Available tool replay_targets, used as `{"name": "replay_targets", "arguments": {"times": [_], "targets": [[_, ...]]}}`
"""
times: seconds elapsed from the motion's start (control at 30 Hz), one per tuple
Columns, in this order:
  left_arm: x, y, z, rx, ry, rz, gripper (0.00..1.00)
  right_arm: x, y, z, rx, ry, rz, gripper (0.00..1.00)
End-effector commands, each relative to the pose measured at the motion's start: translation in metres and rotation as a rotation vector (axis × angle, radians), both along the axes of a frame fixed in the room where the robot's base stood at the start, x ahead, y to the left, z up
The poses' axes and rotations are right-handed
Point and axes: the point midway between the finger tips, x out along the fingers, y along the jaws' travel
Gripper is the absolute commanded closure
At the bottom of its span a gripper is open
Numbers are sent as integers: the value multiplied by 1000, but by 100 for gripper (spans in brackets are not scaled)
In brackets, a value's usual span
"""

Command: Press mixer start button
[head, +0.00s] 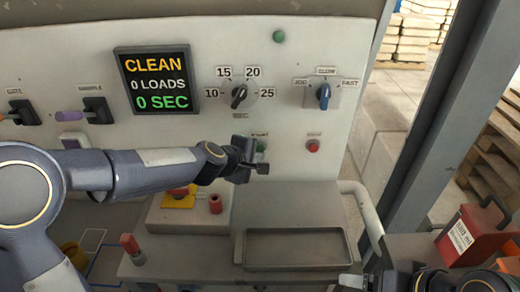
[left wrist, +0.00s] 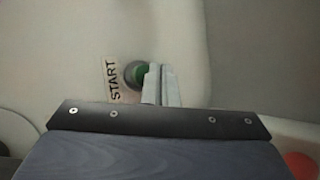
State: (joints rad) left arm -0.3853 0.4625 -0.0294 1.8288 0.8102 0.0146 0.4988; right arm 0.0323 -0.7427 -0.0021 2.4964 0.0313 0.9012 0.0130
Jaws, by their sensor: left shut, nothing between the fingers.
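The green start button (head: 261,147) is on the pale mixer panel, partly hidden behind my left gripper (head: 262,168). In the left wrist view the green button (left wrist: 138,74) sits in a dark ring beside a START label (left wrist: 112,80). My left gripper's closed fingers (left wrist: 161,85) are empty and overlap the button's right edge in that view. I cannot tell whether they touch it. My right gripper (head: 352,282) is at the bottom edge, far from the button, and its jaws are unclear.
A red button (head: 313,146) is right of the start button. Above are a numbered dial (head: 239,96), a blue speed switch (head: 324,96) and a display (head: 156,80) reading CLEAN, 0 LOADS, 0 SEC. A metal tray (head: 295,234) and red knob (head: 215,204) are below.

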Motion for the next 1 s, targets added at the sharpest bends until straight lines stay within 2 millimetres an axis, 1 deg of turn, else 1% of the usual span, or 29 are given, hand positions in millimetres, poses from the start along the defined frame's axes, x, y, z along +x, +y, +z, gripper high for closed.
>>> {"name": "replay_targets", "arguments": {"times": [0.73,1.0], "targets": [[0,0,0,0,0,0,100,0,0,0,0,0,0,13],[8,0,0,0,0,1,100,0,0,2,0,0,0,13]]}}
